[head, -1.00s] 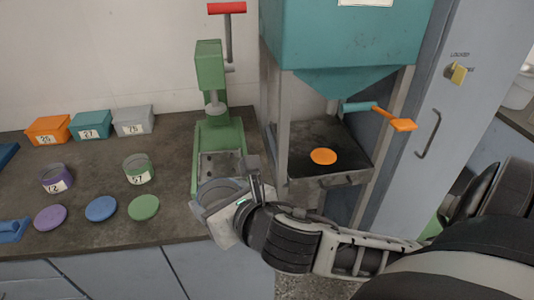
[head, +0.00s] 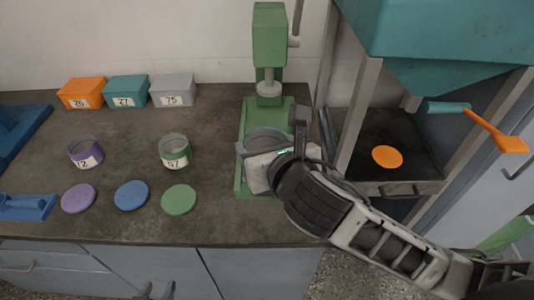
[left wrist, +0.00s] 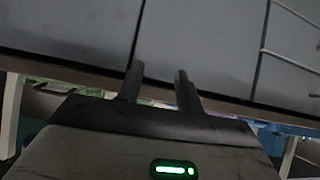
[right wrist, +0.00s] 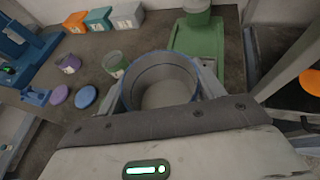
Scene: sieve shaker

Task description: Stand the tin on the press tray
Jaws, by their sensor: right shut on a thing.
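A round tin (head: 268,137), grey inside with a bluish rim in the right wrist view (right wrist: 160,62), is held upright by my right gripper (head: 272,148). The fingers close on both sides of it. The tin is over the front part of the green press (head: 268,45), at its base tray (head: 241,183), and hides most of the tray. I cannot tell whether the tin touches it. My left gripper (left wrist: 158,82) is open and empty, low in front of the bench; its tips show at the bottom of the head view (head: 156,291).
A purple tin (head: 85,152) and a green tin (head: 175,152) stand to the left, with purple, blue and green discs (head: 179,200) before them. Labelled boxes (head: 126,92) stand behind. A teal hopper (head: 440,45) with an orange disc (head: 387,156) below is to the right.

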